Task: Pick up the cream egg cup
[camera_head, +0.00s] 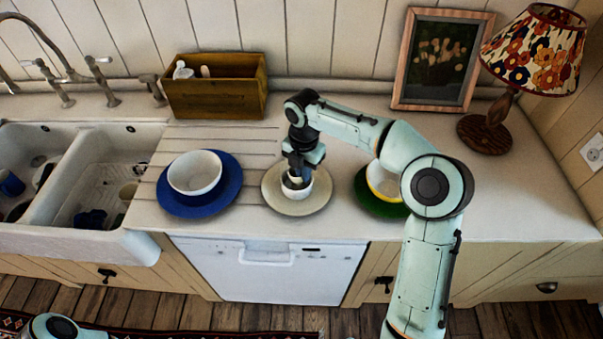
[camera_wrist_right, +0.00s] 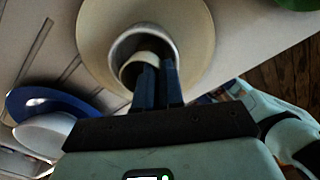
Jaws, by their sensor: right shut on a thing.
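The cream egg cup (camera_wrist_right: 137,66) is small and pale, inside a white bowl (camera_head: 295,191) on a cream plate (camera_head: 283,206). In the right wrist view, the bowl (camera_wrist_right: 123,48) surrounds the egg cup, and the plate (camera_wrist_right: 98,62) lies beneath. My right gripper (camera_wrist_right: 158,82) reaches down into the bowl and is shut on the egg cup's near rim. The fingers hide part of the cup, and I cannot tell whether it is clear of the bowl's bottom. In the head view the right gripper (camera_head: 297,176) mostly covers the egg cup. My left gripper is out of view.
A white bowl (camera_head: 194,172) on a blue plate (camera_head: 172,201) stands left. A yellow-lined bowl (camera_head: 380,181) on a green plate (camera_head: 372,203) is right, partly behind my arm. A wooden box (camera_head: 215,99), picture frame (camera_head: 436,60) and lamp (camera_head: 534,50) stand behind. The sink (camera_head: 88,175) is left.

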